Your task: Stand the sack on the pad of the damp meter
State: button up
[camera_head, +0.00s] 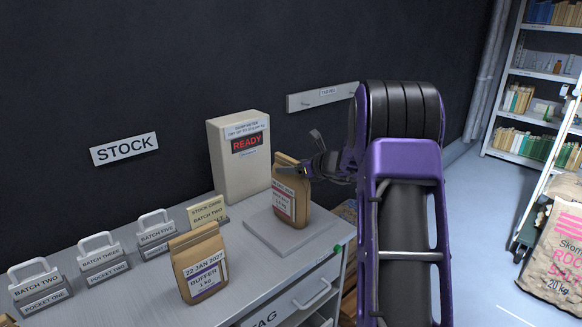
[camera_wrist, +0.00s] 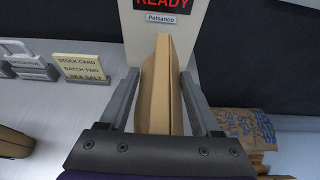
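The sack (camera_head: 290,192) is a brown paper bag with a pale and red label. In the head view it is upright over the light grey pad (camera_head: 262,231) of the damp meter (camera_head: 240,160); its base appears to be on the pad. The meter's display reads READY. My gripper (camera_head: 296,170) is at the sack's upper part, coming from the right. The contact faces are partly hidden.
A second brown bag, labelled BUFFER (camera_head: 200,265), stands on the counter at the front. A stock card (camera_head: 207,211) and several labelled pocket holders (camera_head: 103,258) stand to the left. A large salt sack (camera_head: 558,255) and shelves (camera_head: 530,95) are at the right.

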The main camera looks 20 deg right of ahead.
jog(key=o, duration=0.3)
jog(key=shift+o, duration=0.2)
jog(key=v, duration=1.2)
jog(key=shift+p, duration=0.3)
